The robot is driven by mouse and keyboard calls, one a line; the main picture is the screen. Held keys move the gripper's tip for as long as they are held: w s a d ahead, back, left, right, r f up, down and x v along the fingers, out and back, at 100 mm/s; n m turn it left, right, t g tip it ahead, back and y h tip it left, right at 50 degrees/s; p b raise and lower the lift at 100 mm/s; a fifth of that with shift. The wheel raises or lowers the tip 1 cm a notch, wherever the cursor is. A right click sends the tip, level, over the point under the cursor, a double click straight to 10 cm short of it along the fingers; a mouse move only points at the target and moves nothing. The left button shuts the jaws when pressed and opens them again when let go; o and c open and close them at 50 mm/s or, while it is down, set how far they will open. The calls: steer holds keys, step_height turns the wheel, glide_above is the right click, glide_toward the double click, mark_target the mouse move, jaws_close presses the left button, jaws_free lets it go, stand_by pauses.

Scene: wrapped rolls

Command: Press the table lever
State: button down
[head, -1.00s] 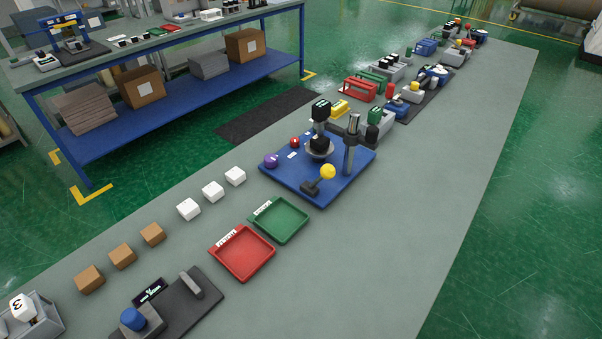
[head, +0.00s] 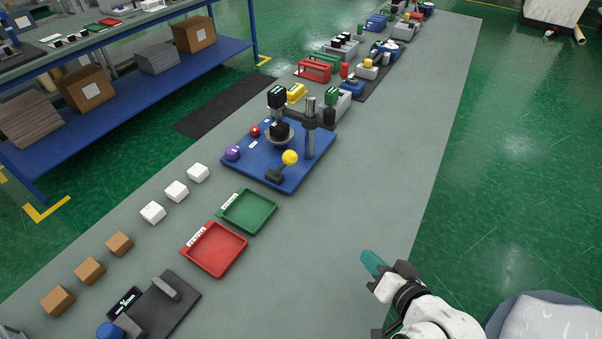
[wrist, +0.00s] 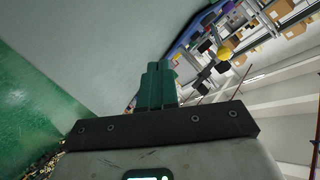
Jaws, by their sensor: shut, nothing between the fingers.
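A lever with a yellow ball knob (head: 290,157) and a dark base stands at the front of a blue base plate (head: 266,173) on the long table. The plate also carries a metal post with a dark arm and a round cup. My gripper (head: 372,262), with teal fingers, is shut and empty at the table's right edge, right of and nearer than the lever, well apart from it. In the wrist view the shut teal fingers (wrist: 157,84) point toward the table, and the yellow knob (wrist: 225,53) shows beyond them at upper right.
A green tray (head: 270,222) and a red tray (head: 240,262) lie in front of the blue plate. White blocks (head: 176,191) and brown blocks (head: 89,271) line the left side. A dark device (head: 180,312) sits nearest. The table's right strip is bare.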

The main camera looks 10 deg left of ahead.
mark_target(284, 165)
steer(key=shift+w+a+r+m+t+h, duration=0.4)
steer(key=shift+w+a+m+t, duration=1)
steer(key=shift+a+m, duration=1.5)
steer(key=shift+w+a+r+m+t+h, duration=0.35)
steer(key=shift+w+a+m+t, duration=1)
steer(key=shift+a+m, duration=1.55)
steer(key=shift+w+a+r+m+t+h, duration=0.4)
steer(key=shift+w+a+m+t, duration=0.5)
steer(key=shift+a+m+t, duration=1.45)
steer(key=shift+w+a+m+g, duration=0.15)
steer(key=shift+m+g, duration=0.35)
steer(key=shift+m, duration=0.25)
steer(key=b+x, duration=0.1)
steer(key=x, duration=0.8)
steer(key=shift+w+b, duration=0.35)
steer(key=shift+w, duration=0.05)
steer(key=shift+a+r, duration=0.15)
